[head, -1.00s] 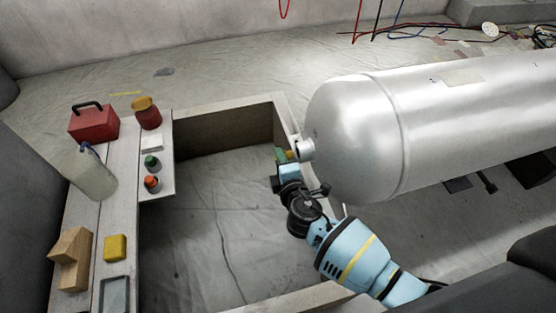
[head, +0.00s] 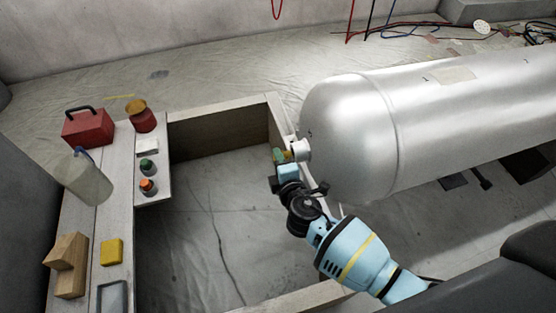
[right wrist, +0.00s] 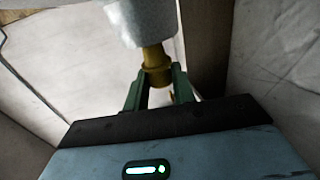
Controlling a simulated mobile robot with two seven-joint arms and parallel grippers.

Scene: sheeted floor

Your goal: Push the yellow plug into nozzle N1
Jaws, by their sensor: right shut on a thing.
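The yellow plug (right wrist: 155,68) is between the green fingers of my right gripper (right wrist: 157,82), which is shut on it. In the right wrist view its narrower far end meets the mouth of a pale metal nozzle (right wrist: 144,20). How deep it sits is hidden by the nozzle rim. In the head view the nozzle (head: 301,150) sticks out from the left end of the silver tank (head: 352,130). My right gripper (head: 280,155) is just left of it, with a bit of the plug (head: 288,155) showing. No nozzle label is readable. My left gripper is not in view.
A wooden frame (head: 220,112) surrounds a floor area left of the tank. Its left bench holds a red toolbox (head: 88,128), a jug (head: 83,180), a red pot with a yellow top (head: 141,117), small bottles (head: 148,187), a yellow block (head: 111,252) and wooden blocks (head: 66,265).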

